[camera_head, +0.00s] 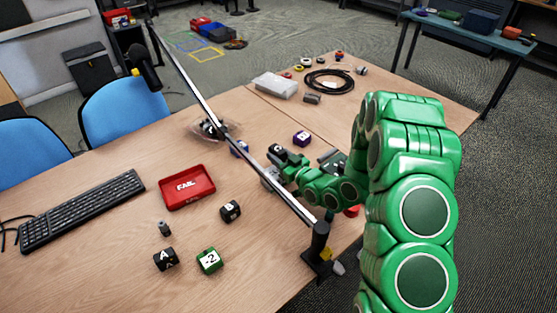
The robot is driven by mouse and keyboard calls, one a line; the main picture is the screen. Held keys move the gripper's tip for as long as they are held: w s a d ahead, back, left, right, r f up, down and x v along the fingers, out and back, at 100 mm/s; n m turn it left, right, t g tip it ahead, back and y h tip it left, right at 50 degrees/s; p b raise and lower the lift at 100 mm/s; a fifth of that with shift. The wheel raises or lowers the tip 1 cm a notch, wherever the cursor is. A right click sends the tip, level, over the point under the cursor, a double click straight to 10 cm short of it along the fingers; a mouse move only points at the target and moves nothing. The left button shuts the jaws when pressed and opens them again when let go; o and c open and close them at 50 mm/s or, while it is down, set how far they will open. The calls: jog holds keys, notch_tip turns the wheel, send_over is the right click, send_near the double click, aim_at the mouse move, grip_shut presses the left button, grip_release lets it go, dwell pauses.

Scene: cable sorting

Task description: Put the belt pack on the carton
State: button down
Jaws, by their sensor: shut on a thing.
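My green arm reaches in from the right, and my gripper (273,166) is low over the middle of the table, partly behind the slanted metal pole. It is shut on a small greyish thing (269,178), which I take to be the belt pack. The pole and fingers hide much of it, so its shape is unclear. A pale grey-white box (275,86), which looks like the carton, lies flat at the back of the table. It is well apart from my gripper, and its top looks bare.
The slanted pole (200,97) crosses above the table from a black stand (319,248). A red FAIL tray (187,187), a keyboard (82,209) and several marked cubes lie at left and front. A coiled black cable (330,81) lies right of the pale box.

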jog(key=shift+f, duration=1)
jog(key=shift+f, duration=0.6)
jog(key=c, duration=0.6)
grip_release()
jog(key=shift+c, duration=0.2)
jog(key=shift+r, duration=0.1)
jog(key=shift+r, duration=0.4)
jog(key=shift+s+d+r, duration=0.1)
jog(key=shift+r, duration=0.1)
jog(key=v, duration=1.1)
jog(key=shift+s+d, duration=0.25)
